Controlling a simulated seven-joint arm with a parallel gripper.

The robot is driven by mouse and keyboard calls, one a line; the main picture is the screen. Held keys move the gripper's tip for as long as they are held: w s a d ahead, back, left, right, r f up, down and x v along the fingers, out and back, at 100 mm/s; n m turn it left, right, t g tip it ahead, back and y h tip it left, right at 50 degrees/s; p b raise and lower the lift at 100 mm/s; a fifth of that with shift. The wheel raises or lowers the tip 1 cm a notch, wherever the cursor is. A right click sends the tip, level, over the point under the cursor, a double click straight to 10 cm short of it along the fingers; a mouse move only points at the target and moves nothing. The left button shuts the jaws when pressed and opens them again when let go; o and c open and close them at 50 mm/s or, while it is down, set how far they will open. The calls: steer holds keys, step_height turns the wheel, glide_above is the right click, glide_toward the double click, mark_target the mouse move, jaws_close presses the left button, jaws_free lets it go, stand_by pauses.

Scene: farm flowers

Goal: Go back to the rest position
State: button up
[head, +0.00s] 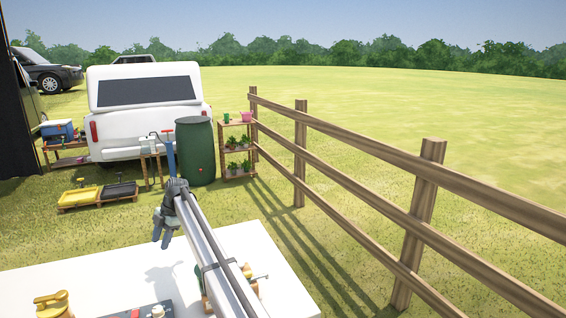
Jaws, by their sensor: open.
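My gripper (161,240) hangs fingers-down at the end of my outstretched arm, near the far edge of the white table (90,278). Its two fingers show a small gap, and nothing is between them. It appears above the tabletop, but how high I cannot tell. No rest position is marked in view.
A yellow object (53,304) and a dark tray (140,312) are at the table's near edge. Small items beside my arm are partly hidden. Beyond stand a green barrel (195,152), a plant shelf (237,148), a white truck (145,110) and a wooden fence (425,200).

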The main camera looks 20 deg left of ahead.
steer(key=w+d+f+m+t+y, duration=0.2)
steer(key=w+d+m, duration=0.3)
steer(key=w+d, duration=1)
steer(key=w+d+f+m+t+y, duration=0.15)
steer(key=w+d+m, duration=0.25)
steer(key=w+d, duration=1.05)
steer(key=s+d+f+m, duration=0.2)
steer(key=d+f+m, duration=0.5)
steer(key=d+f, duration=1.35)
steer(key=s+d+f+m+g+h, duration=0.15)
steer(key=s+d+f+m, duration=0.25)
steer(key=s+d+f, duration=0.75)
steer(key=s+d+f+m+h, duration=0.2)
steer(key=s+d+f+m, duration=0.2)
steer(key=s+d+f, duration=0.7)
steer(key=s+d+f+m+g+h, duration=0.1)
steer(key=s+d+m, duration=0.2)
steer(key=s, duration=1.1)
steer(key=s+d+m+g+h, duration=0.1)
steer(key=s+d+m+g, duration=0.1)
steer(key=s+d, duration=0.7)
steer(key=s+d+f+m+g+h, duration=0.1)
steer(key=s+d+m, duration=0.4)
steer(key=s, duration=1.6)
steer(key=shift+d+f+g, duration=0.3)
steer(key=shift+d+g, duration=0.15)
steer(key=shift+g, duration=0.05)
